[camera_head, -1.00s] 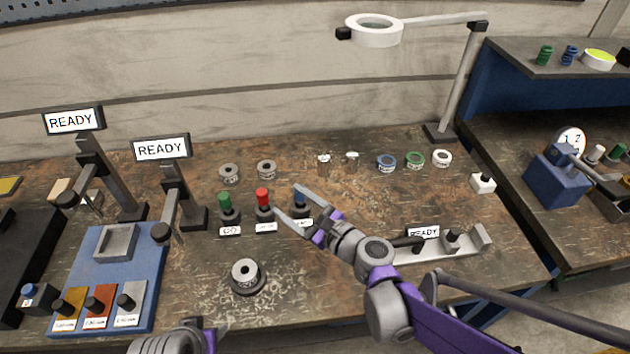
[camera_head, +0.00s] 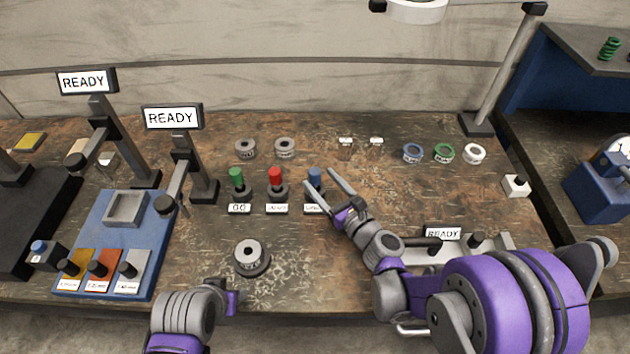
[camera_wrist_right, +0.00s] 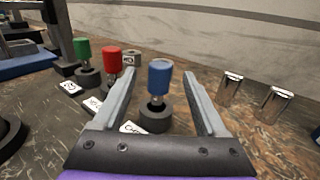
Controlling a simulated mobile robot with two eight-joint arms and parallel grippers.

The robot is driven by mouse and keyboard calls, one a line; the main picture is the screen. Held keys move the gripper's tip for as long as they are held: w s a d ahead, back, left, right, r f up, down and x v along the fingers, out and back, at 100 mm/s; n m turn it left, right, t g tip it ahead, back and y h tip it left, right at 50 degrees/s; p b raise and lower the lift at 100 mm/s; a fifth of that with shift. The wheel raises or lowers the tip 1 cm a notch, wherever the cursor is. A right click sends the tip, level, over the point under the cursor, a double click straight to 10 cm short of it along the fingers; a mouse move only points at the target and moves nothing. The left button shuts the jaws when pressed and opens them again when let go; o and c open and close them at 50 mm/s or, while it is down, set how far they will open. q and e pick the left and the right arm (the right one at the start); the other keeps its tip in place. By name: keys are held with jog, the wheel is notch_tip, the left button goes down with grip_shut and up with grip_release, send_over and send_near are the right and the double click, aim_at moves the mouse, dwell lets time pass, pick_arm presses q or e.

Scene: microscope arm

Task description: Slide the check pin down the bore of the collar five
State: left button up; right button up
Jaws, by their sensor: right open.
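The blue-handled pin (camera_head: 315,176) stands upright in a dark round holder behind a white label whose visible letters begin "CH" in the right wrist view. My right gripper (camera_head: 319,178) is open, its fingers pointing at this pin. In the right wrist view the blue handle (camera_wrist_right: 159,77) shows between the two fingers, with no clear contact. A grey collar (camera_head: 248,252) sits on a round dark base at the front of the bench, its bore facing up; its number is not readable. My left gripper (camera_head: 231,301) is at the bottom edge, its fingers not clearly shown.
Green (camera_head: 236,179) and red (camera_head: 275,178) pins stand left of the blue one. Two grey collars (camera_head: 245,147) (camera_head: 285,146) and two metal cylinders (camera_head: 346,143) are behind. A grey fixture (camera_head: 495,240) is on the right. Bench around the front collar is clear.

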aim_at(311, 170)
jog(key=p+x, duration=0.1)
jog(key=x, duration=0.5)
jog(key=shift+w+a, duration=0.25)
jog(key=shift+w, duration=0.05)
grip_shut()
